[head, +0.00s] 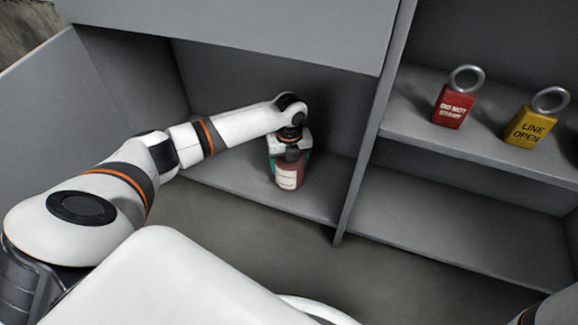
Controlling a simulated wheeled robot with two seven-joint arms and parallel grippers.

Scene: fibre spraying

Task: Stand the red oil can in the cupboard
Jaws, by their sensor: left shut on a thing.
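The red oil can (289,177) has a pale label and stands upright or nearly so at the lower shelf of the cupboard's left bay (225,184). My left gripper (289,156) is above it and shut on its top, reaching into the bay from the left. The fingers and the top of the can are partly hidden by the wrist. I cannot tell whether the can's base touches the shelf. My right gripper is not in view; only a bit of that arm shows at the lower right corner.
A grey upright divider (368,130) stands close to the right of the can. On the right bay's upper shelf (420,125) are a red padlock-shaped tag (454,108) and a yellow one (530,127). The right bay's lower shelf (460,220) is bare.

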